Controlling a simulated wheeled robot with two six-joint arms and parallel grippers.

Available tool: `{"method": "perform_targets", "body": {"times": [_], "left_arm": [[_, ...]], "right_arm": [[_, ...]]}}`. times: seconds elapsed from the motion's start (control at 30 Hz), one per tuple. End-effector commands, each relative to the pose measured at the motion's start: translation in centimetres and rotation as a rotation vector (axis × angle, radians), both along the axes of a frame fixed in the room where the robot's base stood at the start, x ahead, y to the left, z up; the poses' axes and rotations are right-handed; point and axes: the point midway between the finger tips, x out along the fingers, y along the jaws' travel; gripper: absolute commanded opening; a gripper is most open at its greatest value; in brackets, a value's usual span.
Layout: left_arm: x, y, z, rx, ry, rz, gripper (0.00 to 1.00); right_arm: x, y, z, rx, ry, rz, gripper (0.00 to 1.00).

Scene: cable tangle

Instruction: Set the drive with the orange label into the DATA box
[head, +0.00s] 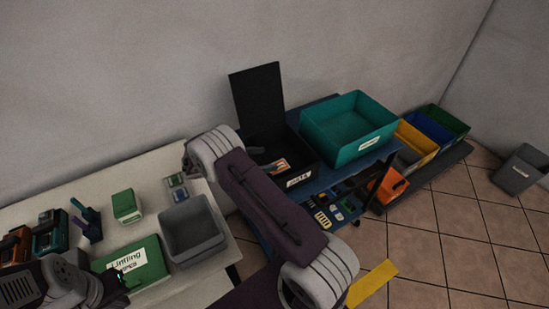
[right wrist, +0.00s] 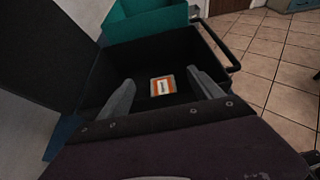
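The DATA box (head: 299,180) is black, with its lid (head: 257,98) standing open, and sits on the blue cart. The drive with the orange label (right wrist: 163,86) lies inside the box in the right wrist view, and it also shows in the head view (head: 281,166). My right gripper (right wrist: 160,78) is open over the box, with its fingers apart on either side of the drive and visible gaps to it. In the head view my right arm partly hides that gripper. My left gripper (head: 120,281) is at the lower left by the green box; its fingers are unclear.
A teal bin (head: 348,130) stands right beside the DATA box. Small parts (head: 335,212) lie on the cart's lower shelf. A grey bin (head: 192,230), a green labelled box (head: 135,265) and small devices stand on the white table (head: 150,165). Coloured bins (head: 415,140) are at the right.

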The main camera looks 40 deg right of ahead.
Motion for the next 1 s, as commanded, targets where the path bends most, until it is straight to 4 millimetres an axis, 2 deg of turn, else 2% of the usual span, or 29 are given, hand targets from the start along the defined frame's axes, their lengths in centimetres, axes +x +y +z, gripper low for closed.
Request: {"method": "perform_targets", "body": {"times": [0.03, 0.1, 0.23, 0.4, 0.57, 0.67, 0.73, 0.8, 0.9, 1.0], "left_arm": [[0.0, 0.0, -0.3, 0.000, 0.000, 0.000, 0.00], [0.0, 0.0, -0.5, 0.000, 0.000, 0.000, 0.00], [0.0, 0.0, -0.6, 0.000, 0.000, 0.000, 0.00], [0.0, 0.0, -0.6, 0.000, 0.000, 0.000, 0.00], [0.0, 0.0, -0.6, 0.000, 0.000, 0.000, 0.00], [0.0, 0.0, -0.6, 0.000, 0.000, 0.000, 0.00], [0.0, 0.0, -0.6, 0.000, 0.000, 0.000, 0.00], [0.0, 0.0, -0.6, 0.000, 0.000, 0.000, 0.00], [0.0, 0.0, -0.6, 0.000, 0.000, 0.000, 0.00], [0.0, 0.0, -0.6, 0.000, 0.000, 0.000, 0.00]], "right_arm": [[0.4, 1.4, 0.3, 0.004, -0.004, 0.008, 0.74], [0.5, 3.0, 1.0, 0.003, -0.004, 0.007, 0.74], [0.8, 5.0, 2.2, 0.001, -0.004, 0.005, 0.74], [0.8, 6.1, 2.8, 0.000, -0.002, 0.002, 0.74], [0.1, 6.1, 2.8, 0.046, -0.025, -0.023, 0.74], [-3.0, 6.5, 2.4, 0.222, -0.122, -0.138, 0.74], [-6.5, 7.8, 1.9, 0.400, -0.248, -0.290, 0.74], [-10.1, 10.0, 1.8, 0.571, -0.404, -0.484, 0.74], [-14.3, 13.2, 2.0, 0.758, -0.639, -0.787, 0.74], [-16.8, 15.4, 2.5, 0.866, -0.847, -1.046, 0.74]]}}
